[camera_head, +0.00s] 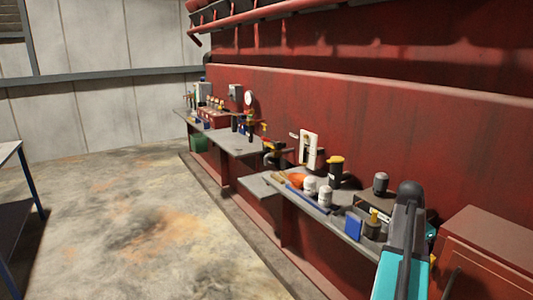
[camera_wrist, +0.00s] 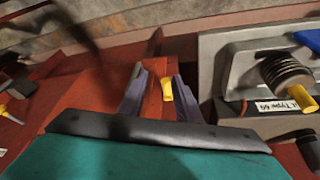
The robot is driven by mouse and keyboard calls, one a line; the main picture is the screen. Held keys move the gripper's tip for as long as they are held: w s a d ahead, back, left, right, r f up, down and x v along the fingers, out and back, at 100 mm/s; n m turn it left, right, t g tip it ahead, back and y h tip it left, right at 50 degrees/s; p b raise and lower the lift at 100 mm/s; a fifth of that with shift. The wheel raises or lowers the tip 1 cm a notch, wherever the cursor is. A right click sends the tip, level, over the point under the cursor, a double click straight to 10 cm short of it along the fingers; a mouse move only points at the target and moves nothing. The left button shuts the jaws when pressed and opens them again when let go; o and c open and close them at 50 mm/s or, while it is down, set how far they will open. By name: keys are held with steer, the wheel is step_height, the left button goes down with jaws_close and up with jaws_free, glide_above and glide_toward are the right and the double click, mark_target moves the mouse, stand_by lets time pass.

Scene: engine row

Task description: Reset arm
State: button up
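My arm (camera_head: 405,245), teal and dark grey, rises at the lower right of the head view, in front of the shelf along the red wall. I cannot make out its fingertips there. In the wrist view my gripper (camera_wrist: 160,88) shows two grey fingers spread apart with a red surface visible between them. A small yellow piece (camera_wrist: 167,89) appears in the gap, nearer the right finger. I see no finger closed on it, and its distance from the fingers is unclear.
The shelf (camera_head: 258,188) carries white jars (camera_head: 325,195), a black bottle with a yellow cap (camera_head: 335,170) and a blue box (camera_head: 353,226). A red cabinet (camera_head: 490,250) stands right of my arm. A table (camera_head: 10,150) is at left. The floor (camera_head: 150,215) between is clear.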

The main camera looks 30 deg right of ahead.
steer(key=w+a+f+n+y, duration=0.1)
steer(key=w+a+f+n, duration=0.1)
steer(key=w+a+f, duration=0.45)
steer(key=w+a+f+n+g, duration=0.1)
steer(key=w+a+f+n, duration=0.15)
steer(key=a+f, duration=0.6)
steer(key=w+a+f+n+y, duration=0.1)
steer(key=w+a+f, duration=0.4)
steer(key=a+f, duration=0.25)
steer(key=a+f+n, duration=0.2)
steer(key=a+f, duration=0.5)
steer(key=a, duration=0.4)
steer(key=s+a+f+n+g, duration=0.1)
steer(key=s+a+f+n, duration=0.25)
steer(key=a+f, duration=0.35)
steer(key=s+a+f+n+g, duration=0.15)
steer(key=s+a+f, duration=0.3)
steer(key=a, duration=0.55)
steer(key=s+a+f+n+y, duration=0.1)
steer(key=s+a+f+n, duration=0.6)
steer(key=s+a+n, duration=0.2)
steer(key=shift+s+a+f+y, duration=0.4)
steer(key=shift+s+a, duration=0.75)
steer(key=shift+s, duration=0.8)
